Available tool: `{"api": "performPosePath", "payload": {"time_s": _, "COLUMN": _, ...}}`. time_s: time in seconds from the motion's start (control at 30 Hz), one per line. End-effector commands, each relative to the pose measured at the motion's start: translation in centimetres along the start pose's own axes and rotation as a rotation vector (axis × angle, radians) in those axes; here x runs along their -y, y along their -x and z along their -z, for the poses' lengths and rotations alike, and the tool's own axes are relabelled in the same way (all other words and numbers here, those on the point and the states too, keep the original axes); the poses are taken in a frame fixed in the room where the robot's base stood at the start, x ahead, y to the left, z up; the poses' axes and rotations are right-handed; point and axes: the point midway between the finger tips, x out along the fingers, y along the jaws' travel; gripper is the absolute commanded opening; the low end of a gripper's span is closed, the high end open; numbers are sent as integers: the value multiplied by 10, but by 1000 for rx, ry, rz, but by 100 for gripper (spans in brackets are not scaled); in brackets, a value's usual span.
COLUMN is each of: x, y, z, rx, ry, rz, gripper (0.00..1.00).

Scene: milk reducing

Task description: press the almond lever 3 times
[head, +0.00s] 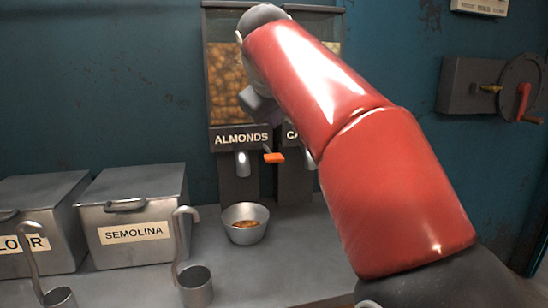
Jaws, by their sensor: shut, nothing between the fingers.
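The almond dispenser (227,85) is a clear-fronted bin of almonds labelled ALMONDS, on the back wall. Its lever (274,157) has an orange tip and sticks out below the label, to the right of the metal spout (243,164). My gripper (262,106) is shut and empty, in front of the dispenser and above the lever. Its fingertips are hard to make out, and I see no contact with the lever. A metal bowl (245,211) stands below the spout with some brown almond pieces in it.
A second dispenser (292,134) adjoins on the right, mostly hidden by my red arm. A SEMOLINA bin (134,232), a flour bin (40,220) and hooked ladles (196,287) stand on the left. A hand-crank device (470,86) is on the right wall. The counter (265,270) in front of the bowl is clear.

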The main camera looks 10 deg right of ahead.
Motion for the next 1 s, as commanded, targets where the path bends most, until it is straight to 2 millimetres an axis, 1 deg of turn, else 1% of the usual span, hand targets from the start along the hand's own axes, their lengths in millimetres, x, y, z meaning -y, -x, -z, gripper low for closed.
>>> {"api": "performPosePath", "payload": {"time_s": 0.03, "x": 8, "y": -11, "z": -7, "rx": -1, "ry": -1, "rz": 0, "gripper": 0}}
{"api": "performPosePath", "payload": {"time_s": 0.1, "x": 12, "y": -17, "z": -12, "rx": -1, "ry": 0, "rz": 0, "gripper": 0}}
{"api": "performPosePath", "payload": {"time_s": 0.33, "x": 21, "y": -29, "z": -21, "rx": -2, "ry": 0, "rz": -1, "gripper": 0}}
{"api": "performPosePath", "payload": {"time_s": 0.5, "x": 23, "y": -32, "z": -23, "rx": -1, "ry": 0, "rz": -1, "gripper": 0}}
{"api": "performPosePath", "payload": {"time_s": 1.0, "x": 23, "y": -32, "z": -23, "rx": -1, "ry": 0, "rz": -1, "gripper": 0}}
